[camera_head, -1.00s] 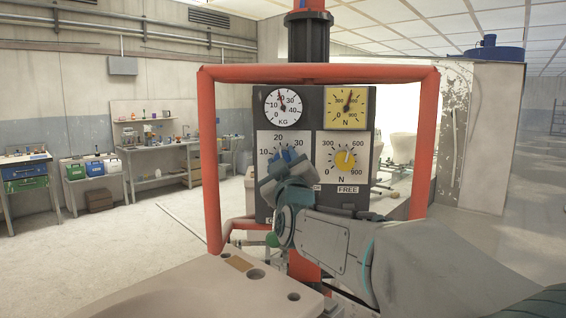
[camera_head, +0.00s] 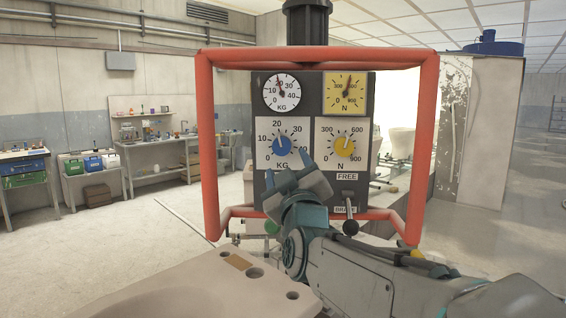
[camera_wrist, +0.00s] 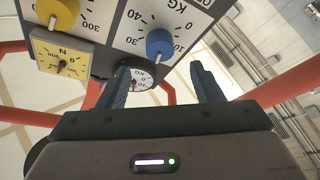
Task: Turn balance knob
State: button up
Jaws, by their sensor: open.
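A dark panel (camera_head: 308,108) carries a blue knob (camera_head: 282,147) on a white KG dial and a yellow knob (camera_head: 344,147) on a white N dial. I see no label reading "balance". My gripper (camera_head: 287,168) is open and empty, just below the blue knob in the head view. In the wrist view my two fingers (camera_wrist: 160,70) stand apart, and the blue knob (camera_wrist: 160,43) shows beyond the gap between their tips. No contact shows. The yellow knob (camera_wrist: 58,12) is at the upper left there. Above the dials are a round KG gauge (camera_head: 281,92) and a yellow N gauge (camera_head: 346,92).
A red tubular frame (camera_head: 205,140) surrounds the panel on both sides and along its top and bottom. A lever (camera_head: 349,203) stands by the FREE and BRAKE labels, right of my gripper. A bench (camera_head: 160,160) stands far back left. Open floor (camera_head: 110,235) lies left.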

jog(key=v, duration=0.5)
jog(key=shift+b, duration=0.35)
dwell(3.6)
jog(key=s+d+f+m+g+h+p, duration=0.1)
jog(key=s+d+f+m+g+p, duration=0.1)
jog(key=f+g, duration=0.45)
jog(key=s+d+f+m+g+p, duration=0.2)
jog(key=d+f+g, duration=0.1)
jog(key=f, duration=0.7)
jog(key=s+d+f+m+g+p, duration=0.1)
jog(key=s+d+f+m+g, duration=0.1)
jog(key=s, duration=0.5)
jog(key=s+d+f+m+g+h+p, duration=0.1)
jog(key=s+d+f+m+g, duration=0.1)
jog(key=s+d+f+g, duration=0.2)
jog(key=s+f+g, duration=0.3)
jog(key=s+f, duration=0.1)
jog(key=shift+s+f+m+h, duration=0.15)
jog(key=shift+f+m+h, duration=0.1)
jog(key=shift+m+h, duration=0.05)
